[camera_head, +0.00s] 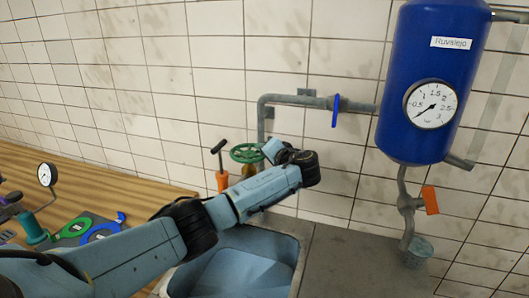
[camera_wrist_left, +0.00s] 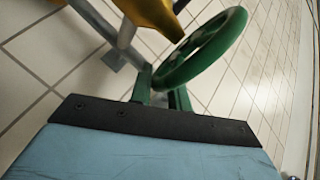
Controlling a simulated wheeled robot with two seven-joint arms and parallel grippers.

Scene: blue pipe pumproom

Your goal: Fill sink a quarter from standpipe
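A green handwheel (camera_head: 248,153) sits on a brass valve low on the wall, behind the sink; in the left wrist view the green handwheel (camera_wrist_left: 205,47) is close and large, with the brass body (camera_wrist_left: 152,14) above it. My left gripper (camera_head: 269,150) is at the wheel's right side. In the left wrist view the fingers of my left gripper (camera_wrist_left: 161,92) reach the lower rim, which lies near or between them; I cannot tell whether they press on it. The sink (camera_head: 289,246) is below my arm, partly hidden; its inside looks blue, and the water level is unclear. My right gripper is out of view.
A grey pipe (camera_head: 291,99) with a blue lever (camera_head: 335,110) runs to a blue tank (camera_head: 430,60) with a gauge (camera_head: 431,104). An orange-handled valve (camera_head: 430,200) hangs beneath the tank. An orange tool (camera_head: 222,181) stands left of the wheel. A wooden counter (camera_head: 100,178) holds several items.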

